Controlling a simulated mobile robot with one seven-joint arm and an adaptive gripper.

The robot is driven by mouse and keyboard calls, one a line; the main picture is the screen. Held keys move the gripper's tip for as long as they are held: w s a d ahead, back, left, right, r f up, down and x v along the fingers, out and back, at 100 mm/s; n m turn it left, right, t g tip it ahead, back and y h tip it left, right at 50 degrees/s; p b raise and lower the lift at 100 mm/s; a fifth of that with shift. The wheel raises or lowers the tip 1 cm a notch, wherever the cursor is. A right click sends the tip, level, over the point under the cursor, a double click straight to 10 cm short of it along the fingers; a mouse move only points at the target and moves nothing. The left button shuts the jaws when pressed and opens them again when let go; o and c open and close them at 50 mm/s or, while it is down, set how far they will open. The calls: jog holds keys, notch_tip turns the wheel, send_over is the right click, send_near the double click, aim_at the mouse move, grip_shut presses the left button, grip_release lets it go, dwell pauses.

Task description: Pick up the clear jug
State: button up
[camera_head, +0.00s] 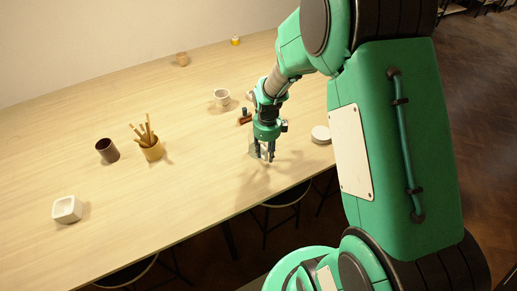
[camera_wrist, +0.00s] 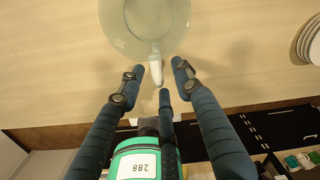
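The clear jug (camera_wrist: 122,32) is seen from above at the top of the wrist view, partly cut off by the frame edge. Its pale handle (camera_wrist: 156,70) points toward my gripper (camera_wrist: 160,77). The dark fingers are spread apart, with the handle's end between their tips and gaps showing on both sides. I cannot tell whether any finger touches it. In the head view, my gripper (camera_head: 264,156) points down near the table's front edge, and the jug is mostly hidden there.
The wooden table (camera_head: 190,185) also holds a white mug (camera_head: 222,97), a dark cup (camera_head: 107,150), a yellow pot (camera_head: 152,152) with sticks, a white square bowl (camera_head: 67,209) and stacked white plates (camera_head: 321,134). Stools (camera_head: 283,200) stand under the front edge.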

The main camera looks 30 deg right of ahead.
jog(key=shift+f, duration=0.9)
grip_shut()
